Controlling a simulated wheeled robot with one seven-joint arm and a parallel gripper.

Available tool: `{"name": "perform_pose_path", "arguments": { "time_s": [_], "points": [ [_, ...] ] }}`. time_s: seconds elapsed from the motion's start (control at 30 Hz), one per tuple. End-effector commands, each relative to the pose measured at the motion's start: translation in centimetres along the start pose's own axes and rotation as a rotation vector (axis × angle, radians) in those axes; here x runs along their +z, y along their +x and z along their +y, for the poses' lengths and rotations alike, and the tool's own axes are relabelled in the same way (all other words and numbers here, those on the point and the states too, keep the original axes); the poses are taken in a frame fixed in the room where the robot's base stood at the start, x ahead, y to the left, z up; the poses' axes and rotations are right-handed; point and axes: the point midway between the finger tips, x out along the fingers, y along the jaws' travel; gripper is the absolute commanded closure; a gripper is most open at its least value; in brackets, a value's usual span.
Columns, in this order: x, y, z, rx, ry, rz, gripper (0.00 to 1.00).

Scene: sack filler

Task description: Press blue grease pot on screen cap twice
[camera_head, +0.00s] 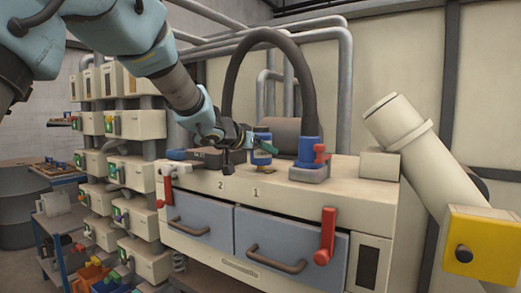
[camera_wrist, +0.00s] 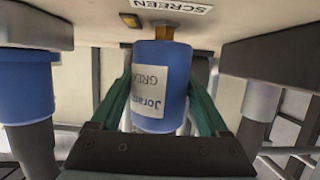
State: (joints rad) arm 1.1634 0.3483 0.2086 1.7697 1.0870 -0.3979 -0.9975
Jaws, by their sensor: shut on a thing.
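The blue grease pot (camera_head: 262,155) is on the top of the cream machine, above the number 1. My gripper (camera_head: 250,143) is shut on it from the left. In the wrist view, which is upside down, the pot (camera_wrist: 175,97) with its white label sits between the two green fingers (camera_wrist: 158,100). A brass fitting (camera_wrist: 165,33) is at the pot's end nearest the machine top, beside a plate lettered SCREEN (camera_wrist: 172,5). The pot and fitting appear lined up; I cannot tell if the fitting is pressed in.
A blue hose coupling (camera_head: 308,152) with a red handle and thick black hose stands right of the pot. A dark block (camera_head: 207,158) lies to the left. Red levers (camera_head: 327,232) hang on the machine front. A cream pipe (camera_head: 425,150) slants down at the right.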

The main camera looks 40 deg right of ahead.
Motion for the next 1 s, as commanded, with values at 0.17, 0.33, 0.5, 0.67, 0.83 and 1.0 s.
{"name": "perform_pose_path", "arguments": {
  "time_s": [0.17, 0.33, 0.5, 0.67, 0.83, 1.0],
  "points": [
    [-0.7, -0.3, 0.0, 0.000, -0.001, -0.001, 0.99],
    [-1.3, -0.5, 0.0, -0.001, -0.002, 0.000, 0.99],
    [-1.4, -0.5, 0.0, 0.000, -0.001, 0.001, 0.99],
    [-1.4, -0.5, 0.0, 0.000, -0.001, 0.001, 0.99],
    [-1.4, -0.5, 0.0, 0.000, -0.001, 0.002, 0.99],
    [-1.6, -0.6, 0.0, 0.000, -0.001, 0.002, 0.99]
  ]
}}
